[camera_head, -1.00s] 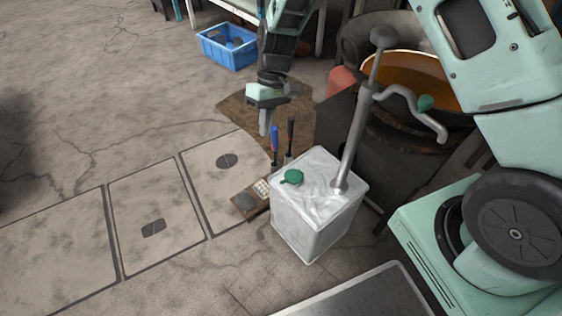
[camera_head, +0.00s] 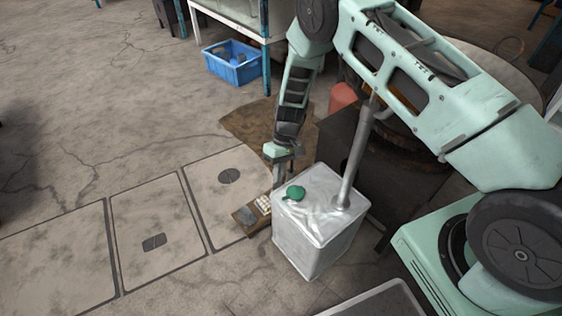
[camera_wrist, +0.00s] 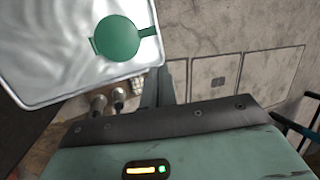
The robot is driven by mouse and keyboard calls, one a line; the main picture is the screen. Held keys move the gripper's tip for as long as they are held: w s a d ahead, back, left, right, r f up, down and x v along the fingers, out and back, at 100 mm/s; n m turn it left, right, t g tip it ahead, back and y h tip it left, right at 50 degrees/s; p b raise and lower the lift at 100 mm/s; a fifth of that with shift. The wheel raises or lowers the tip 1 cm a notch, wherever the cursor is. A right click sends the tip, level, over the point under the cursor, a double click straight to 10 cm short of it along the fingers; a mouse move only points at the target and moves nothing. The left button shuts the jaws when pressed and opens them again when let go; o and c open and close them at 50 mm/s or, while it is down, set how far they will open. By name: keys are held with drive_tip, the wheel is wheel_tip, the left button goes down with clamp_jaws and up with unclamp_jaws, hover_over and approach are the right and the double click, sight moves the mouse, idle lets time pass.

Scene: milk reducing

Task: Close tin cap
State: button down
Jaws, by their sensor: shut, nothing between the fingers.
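A silver square tin (camera_head: 310,245) stands upright on the floor; its top fills the upper left of the wrist view (camera_wrist: 45,55). A round green cap (camera_head: 295,194) with a small tab lies at the tin top's near-left side, and it also shows in the wrist view (camera_wrist: 117,38). I cannot tell whether it is fully seated. My gripper (camera_head: 279,180) is shut and empty, pointing down just beyond the tin's left edge, beside the cap. In the wrist view my fingers (camera_wrist: 166,85) are beside the tin's edge, seemingly apart from the cap.
A grey pump pipe (camera_head: 354,165) rises from the tin's right side, its upper part behind my arm. A small wooden tray (camera_head: 246,219) lies left of the tin. A blue crate (camera_head: 233,66) is at the back. The left floor is clear.

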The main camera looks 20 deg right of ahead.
sight(293, 194)
drive_tip(key=shift+s+d+f, duration=0.1)
drive_tip(key=shift+s+f, duration=0.4)
drive_tip(key=shift+s, duration=0.35)
drive_tip(key=shift+s+d+f, duration=0.1)
drive_tip(key=shift+s+f, duration=0.4)
drive_tip(key=shift+s, duration=0.35)
drive_tip(key=shift+s+a, duration=0.1)
drive_tip(key=shift+s+a+f, duration=0.1)
drive_tip(key=shift+s+f, duration=0.1)
drive_tip(key=shift+s+a+f+h, duration=0.2)
drive_tip(key=shift+f+h, duration=0.2)
drive_tip(key=shift+f, duration=0.15)
drive_tip(key=shift+r+p, duration=0.1)
drive_tip(key=shift+p, duration=0.2)
